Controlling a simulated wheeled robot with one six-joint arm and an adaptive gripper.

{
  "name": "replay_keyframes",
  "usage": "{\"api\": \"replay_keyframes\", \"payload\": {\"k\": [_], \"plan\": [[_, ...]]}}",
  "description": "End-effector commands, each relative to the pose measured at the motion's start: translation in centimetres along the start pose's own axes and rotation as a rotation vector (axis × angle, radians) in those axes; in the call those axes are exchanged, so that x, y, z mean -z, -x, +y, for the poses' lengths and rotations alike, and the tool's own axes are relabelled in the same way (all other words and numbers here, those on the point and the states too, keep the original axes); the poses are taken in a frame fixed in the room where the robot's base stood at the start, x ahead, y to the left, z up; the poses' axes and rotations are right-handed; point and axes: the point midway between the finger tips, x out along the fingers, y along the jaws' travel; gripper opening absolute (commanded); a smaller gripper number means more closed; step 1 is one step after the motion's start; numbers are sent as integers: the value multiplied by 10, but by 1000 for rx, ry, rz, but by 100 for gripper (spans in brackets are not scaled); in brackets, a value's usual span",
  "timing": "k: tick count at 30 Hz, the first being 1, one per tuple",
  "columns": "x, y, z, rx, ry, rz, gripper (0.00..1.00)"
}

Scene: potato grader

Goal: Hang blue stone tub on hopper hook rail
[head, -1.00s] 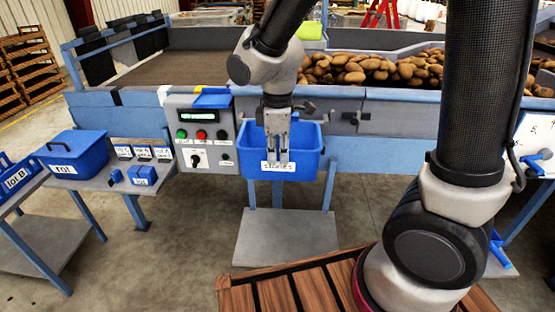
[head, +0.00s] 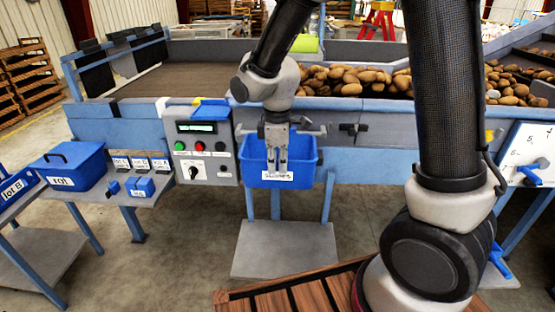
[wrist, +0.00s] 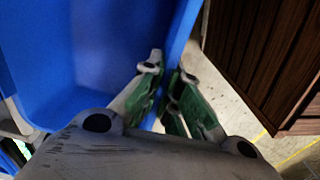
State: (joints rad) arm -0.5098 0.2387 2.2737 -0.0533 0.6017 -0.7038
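The blue stone tub (head: 252,170), with a white label, hangs or is held upright against the hopper's front, right of the control panel. Its open inside (wrist: 80,50) fills the left of the wrist view. My gripper (head: 276,170) points down at the tub's front wall. In the wrist view my gripper (wrist: 168,90) has its green-padded fingers close together, astride the tub's wall. Grey bars (head: 308,131) show at the tub's rim beside my gripper. I cannot tell whether they are hooks, or whether the tub hangs on them.
The control panel (head: 203,146) stands close at the tub's left. A shelf with small blue items (head: 140,187) and a blue lidded tub (head: 68,168) are further left. Potatoes (head: 350,78) lie in the hopper above. A grey plate (head: 285,250) and wooden slats (head: 290,296) are below.

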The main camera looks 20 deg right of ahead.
Motion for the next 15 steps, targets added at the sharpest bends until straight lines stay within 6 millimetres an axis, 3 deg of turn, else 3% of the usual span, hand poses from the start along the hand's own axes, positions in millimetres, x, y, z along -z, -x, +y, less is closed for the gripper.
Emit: {"api": "replay_keyframes", "payload": {"k": [12,15], "plan": [[0,-4,0,-1,0,1,0],[0,-4,0,-1,0,1,21]]}}
